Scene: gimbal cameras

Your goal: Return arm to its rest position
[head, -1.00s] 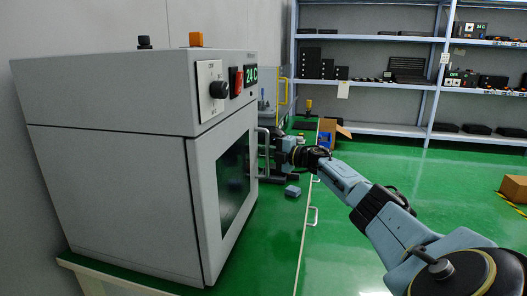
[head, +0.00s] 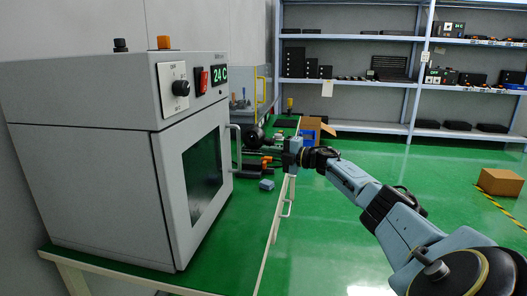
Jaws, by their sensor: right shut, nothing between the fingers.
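My right arm comes in from the lower right and reaches toward the bench's right edge. Its right gripper (head: 272,148) is shut and empty, pointing left, a little to the right of the oven's door handle (head: 236,148) and apart from it. The grey oven (head: 85,180) stands on the green bench top at the left, with its door closed. Its display reads 24 C and it has a red switch and a black knob. My left gripper is not in view.
A small blue-grey block (head: 266,185) lies on the green bench (head: 225,235) below the gripper. Tools and an open cardboard box (head: 312,128) are behind. Shelves (head: 350,85) line the back wall. A cardboard box (head: 500,182) sits on the clear green floor at right.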

